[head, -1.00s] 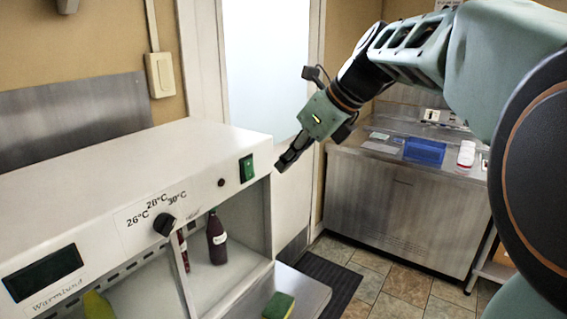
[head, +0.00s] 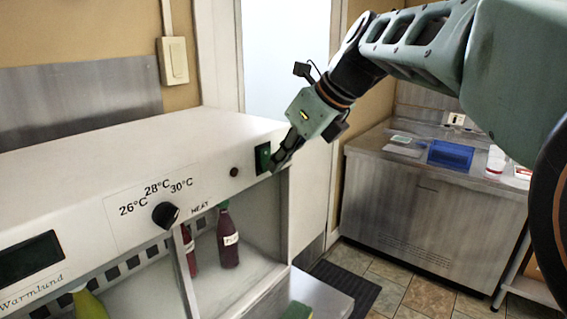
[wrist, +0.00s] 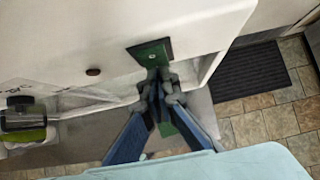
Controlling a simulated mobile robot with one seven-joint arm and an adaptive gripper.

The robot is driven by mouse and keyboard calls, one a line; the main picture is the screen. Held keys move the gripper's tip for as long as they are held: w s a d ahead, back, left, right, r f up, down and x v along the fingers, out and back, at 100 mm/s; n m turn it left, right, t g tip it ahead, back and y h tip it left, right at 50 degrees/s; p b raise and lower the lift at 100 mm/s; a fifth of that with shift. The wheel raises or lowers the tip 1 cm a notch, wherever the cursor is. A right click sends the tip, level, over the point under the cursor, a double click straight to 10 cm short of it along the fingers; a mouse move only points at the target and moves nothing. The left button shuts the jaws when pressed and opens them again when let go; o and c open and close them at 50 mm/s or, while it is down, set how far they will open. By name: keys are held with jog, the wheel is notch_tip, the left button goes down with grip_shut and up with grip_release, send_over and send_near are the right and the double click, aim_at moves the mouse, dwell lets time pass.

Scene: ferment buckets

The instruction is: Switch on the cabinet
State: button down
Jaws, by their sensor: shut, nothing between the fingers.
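The white cabinet (head: 100,170) stands at the left in the head view, and its top and front edge fill the upper left of the wrist view (wrist: 90,40). A green rocker switch (head: 263,158) in a dark frame sits near the right end of its front panel; it also shows in the wrist view (wrist: 150,53). My gripper (head: 274,168) is shut and empty. Its fingertips are at the switch's lower right edge and cover part of it in both views; I cannot tell if they touch it. The display (head: 30,257) looks dark.
A black knob (head: 165,214) with temperature marks and a small dark button (head: 234,172) are on the panel. Dark bottles (head: 228,240) stand inside the open cabinet. A steel counter (head: 420,215) with a blue tray (head: 450,154) is at the right.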

jog(key=shift+a+r+p, duration=0.1)
jog(key=shift+p, duration=0.35)
jog(key=shift+w+a+f, duration=0.1)
jog(key=shift+f, duration=0.1)
jog(key=shift+r+p, duration=0.85)
jog(key=shift+p, duration=0.2)
